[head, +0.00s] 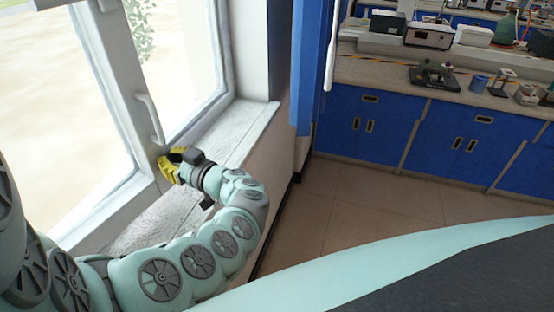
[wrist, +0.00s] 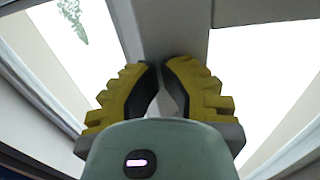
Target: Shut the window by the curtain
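The window (head: 120,80) has a white frame and two glass panes, with a pale handle (head: 150,118) on its middle upright. I cannot tell how far its sash stands from the frame. My gripper (head: 168,167) has yellow fingers and is at the lower part of this upright, just below the handle. In the wrist view the gripper's fingertips (wrist: 159,64) are close together with nothing seen between them, in front of the pale upright (wrist: 172,25). Whether they touch it is unclear. A blue hanging strip (head: 307,70), perhaps the curtain, is right of the window.
A grey stone sill (head: 235,130) runs under the window, below my gripper. Blue cabinets (head: 375,125) with a worktop holding a microscope (head: 433,75) and other lab equipment stand at the right. The tiled floor (head: 370,205) between is clear.

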